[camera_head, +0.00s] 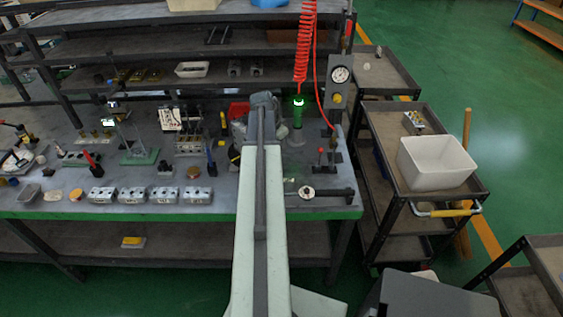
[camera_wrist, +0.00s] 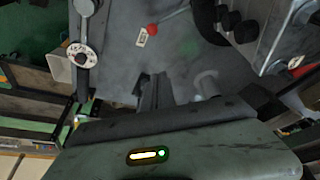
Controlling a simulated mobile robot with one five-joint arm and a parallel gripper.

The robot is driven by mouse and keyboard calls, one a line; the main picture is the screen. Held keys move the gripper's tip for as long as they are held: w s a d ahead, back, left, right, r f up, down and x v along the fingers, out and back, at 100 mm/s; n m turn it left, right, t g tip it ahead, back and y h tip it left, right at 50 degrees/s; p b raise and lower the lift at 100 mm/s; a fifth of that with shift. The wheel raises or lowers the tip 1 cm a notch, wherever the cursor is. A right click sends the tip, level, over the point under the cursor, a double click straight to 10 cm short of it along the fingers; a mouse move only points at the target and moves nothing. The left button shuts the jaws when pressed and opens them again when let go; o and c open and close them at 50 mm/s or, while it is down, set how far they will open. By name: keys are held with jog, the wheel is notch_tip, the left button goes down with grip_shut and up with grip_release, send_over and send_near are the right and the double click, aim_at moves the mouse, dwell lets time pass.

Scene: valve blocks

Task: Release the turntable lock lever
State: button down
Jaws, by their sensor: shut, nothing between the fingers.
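A lever with a red knob (camera_head: 321,152) stands on the bench right of my arm. A red ball knob on a thin rod (camera_wrist: 152,29) shows near the top of the wrist view, beside a small pale label. Another red-handled lever (camera_head: 90,160) stands at the left of the bench. I cannot tell for sure which is the turntable lock lever. My gripper (camera_wrist: 152,91) shows as dark fingers in the middle of the wrist view, shut and empty, apart from the red knob in the picture. In the head view my own arm hides the gripper.
A round disc on a dark bar (camera_head: 306,193) lies at the bench's front right; the wrist view shows it too (camera_wrist: 80,54). Several metal blocks (camera_head: 165,195) line the front edge. A cart with a white bin (camera_head: 435,165) is right.

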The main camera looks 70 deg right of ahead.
jog(key=b+x, duration=1)
jog(key=x, duration=0.1)
jog(key=shift+w+a+f+b, duration=0.15)
jog(key=shift+w+f+b, duration=0.05)
jog(key=shift+b, duration=0.2)
jog(key=a, duration=0.1)
jog(key=w+a, duration=0.1)
jog(key=a, duration=0.1)
jog(key=shift+w+r+p, duration=0.3)
jog(key=shift+p, duration=0.05)
jog(key=shift+w+a, duration=0.15)
jog(key=shift+a, duration=0.05)
